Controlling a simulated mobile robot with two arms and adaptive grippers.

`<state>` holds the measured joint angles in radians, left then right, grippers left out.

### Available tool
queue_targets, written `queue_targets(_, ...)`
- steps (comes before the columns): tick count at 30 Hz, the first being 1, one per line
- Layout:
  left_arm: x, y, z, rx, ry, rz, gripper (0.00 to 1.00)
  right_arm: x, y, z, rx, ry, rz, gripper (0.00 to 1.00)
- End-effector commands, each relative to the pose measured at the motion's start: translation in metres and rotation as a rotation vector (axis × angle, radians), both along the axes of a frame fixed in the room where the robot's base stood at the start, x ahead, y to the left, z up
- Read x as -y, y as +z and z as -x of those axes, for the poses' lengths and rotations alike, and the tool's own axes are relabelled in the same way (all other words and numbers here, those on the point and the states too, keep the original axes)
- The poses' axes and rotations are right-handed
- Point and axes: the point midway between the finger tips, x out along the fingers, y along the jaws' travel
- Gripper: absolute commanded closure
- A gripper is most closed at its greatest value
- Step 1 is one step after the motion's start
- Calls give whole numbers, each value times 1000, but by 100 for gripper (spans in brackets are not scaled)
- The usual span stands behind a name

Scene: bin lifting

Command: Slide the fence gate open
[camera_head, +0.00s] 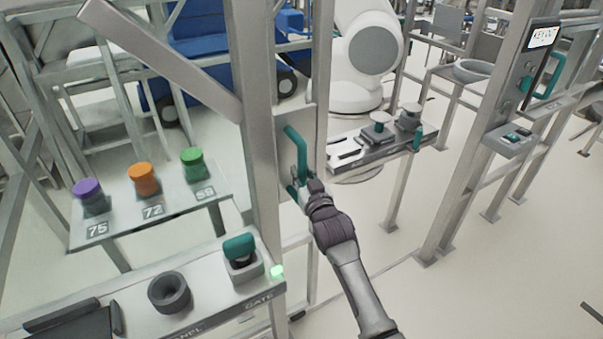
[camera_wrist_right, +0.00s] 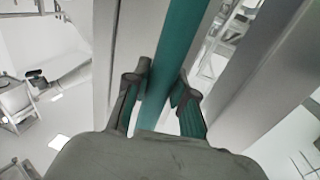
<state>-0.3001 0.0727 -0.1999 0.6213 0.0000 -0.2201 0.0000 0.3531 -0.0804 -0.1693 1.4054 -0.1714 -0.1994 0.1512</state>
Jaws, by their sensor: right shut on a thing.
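The fence gate's teal handle (camera_head: 297,148) is an upright bar mounted on a grey plate between metal posts. My right gripper (camera_head: 302,188) reaches it from the lower right and is shut around its lower part. In the right wrist view, the teal bar (camera_wrist_right: 177,50) runs up between the two fingers of my right gripper (camera_wrist_right: 160,95), one finger on each side. The fingers hide part of the bar. I cannot tell from these frames how far the gate stands open. My left gripper is not in view.
A control panel (camera_head: 205,322) labelled GATE, with a teal knob (camera_head: 240,247) and a lit green lamp (camera_head: 277,271), stands at lower left. Behind it is a shelf (camera_head: 170,208) with coloured knobs. A fence post (camera_head: 475,130) stands right. Open floor lies at lower right.

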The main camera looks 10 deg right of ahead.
Motion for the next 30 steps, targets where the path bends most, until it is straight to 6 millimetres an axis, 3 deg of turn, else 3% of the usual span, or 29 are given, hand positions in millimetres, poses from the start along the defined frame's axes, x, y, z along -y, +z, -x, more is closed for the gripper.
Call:
queue_targets(2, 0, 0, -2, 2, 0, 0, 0, 0, 0, 0, 1, 0, -1, 100)
queue_targets(3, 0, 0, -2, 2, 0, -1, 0, 0, 0, 0, 1, 0, -1, 74)
queue_targets(8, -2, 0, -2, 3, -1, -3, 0, 1, 0, 0, 1, -1, -1, 50)
queue_targets(20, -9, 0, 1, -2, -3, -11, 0, 2, -1, 8, 0, -1, -1, 50)
queue_targets(30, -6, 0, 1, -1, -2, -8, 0, 12, -2, 74, -1, -1, -1, 50)
